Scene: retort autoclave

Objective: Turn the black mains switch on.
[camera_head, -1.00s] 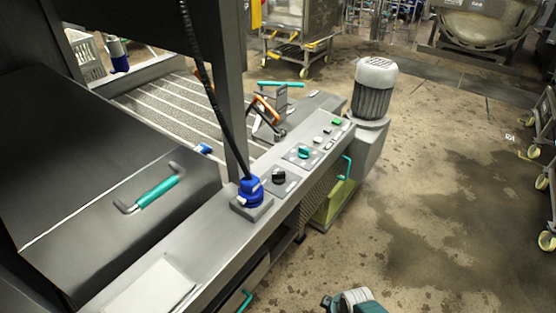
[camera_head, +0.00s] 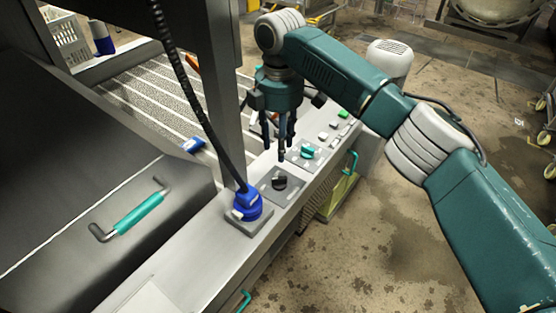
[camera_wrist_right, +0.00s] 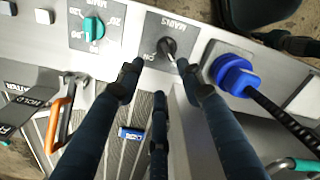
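The black mains switch (camera_head: 279,183) is a round knob on a grey plate on the machine's sloping control panel. In the right wrist view the black mains switch (camera_wrist_right: 168,47) sits beside the printed word MAINS, beyond the fingertips. My right gripper (camera_head: 274,150) points down over the panel, a little behind the switch. Its fingers are spread, with nothing between them; in the wrist view the right gripper (camera_wrist_right: 160,82) shows three separate dark fingers. I cannot tell whether a fingertip touches the switch. My left gripper is not in view.
A blue plug (camera_head: 246,204) with a black cable stands next to the switch. A teal knob (camera_head: 306,150) is on the other side. A grey post (camera_head: 222,80) rises behind the panel. A lid with a teal handle (camera_head: 138,214) lies left.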

